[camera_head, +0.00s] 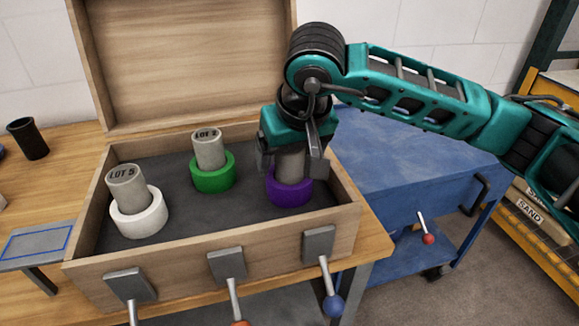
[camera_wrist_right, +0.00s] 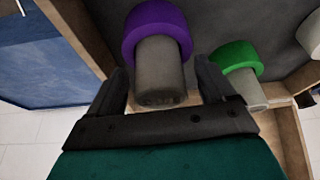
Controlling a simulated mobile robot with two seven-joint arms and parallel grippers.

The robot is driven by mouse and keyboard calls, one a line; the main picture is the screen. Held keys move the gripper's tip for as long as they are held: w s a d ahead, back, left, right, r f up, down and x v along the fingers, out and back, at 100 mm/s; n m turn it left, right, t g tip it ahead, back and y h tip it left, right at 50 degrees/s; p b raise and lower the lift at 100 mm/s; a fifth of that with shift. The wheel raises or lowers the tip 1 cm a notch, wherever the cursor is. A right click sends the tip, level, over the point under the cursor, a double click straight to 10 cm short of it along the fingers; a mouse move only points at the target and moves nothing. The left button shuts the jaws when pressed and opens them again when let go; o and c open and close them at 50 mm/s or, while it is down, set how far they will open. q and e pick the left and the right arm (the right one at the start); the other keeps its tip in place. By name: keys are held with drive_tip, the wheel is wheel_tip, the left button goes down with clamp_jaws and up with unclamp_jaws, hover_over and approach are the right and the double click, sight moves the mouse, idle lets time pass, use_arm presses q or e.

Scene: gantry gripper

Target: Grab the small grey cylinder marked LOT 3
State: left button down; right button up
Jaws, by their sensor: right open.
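A grey cylinder (camera_head: 291,165) stands in a purple ring (camera_head: 290,190) at the right of the open wooden box (camera_head: 180,255). Its top is hidden by my gripper in the head view, so no label can be read there. In the right wrist view the cylinder (camera_wrist_right: 159,72) shows faint, unreadable marks on its end. My right gripper (camera_head: 291,160) is open, with its fingers on either side of the cylinder's upper part; I cannot tell if they touch it. In the right wrist view the fingers (camera_wrist_right: 165,88) stand apart around it. My left gripper is not in view.
In the box, a cylinder marked LOT 2 (camera_head: 208,150) stands in a green ring (camera_head: 212,176) and one marked LOT 5 (camera_head: 127,190) in a white ring (camera_head: 139,220). The raised lid (camera_head: 185,60) stands behind. A blue cart (camera_head: 400,185) is at the right.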

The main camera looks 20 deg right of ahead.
drive_tip(key=shift+w+f, duration=0.1)
drive_tip(key=shift+f, duration=0.1)
drive_tip(key=shift+r, duration=0.1)
drive_tip(key=c, duration=1.4)
drive_tip(key=shift+r, duration=0.1)
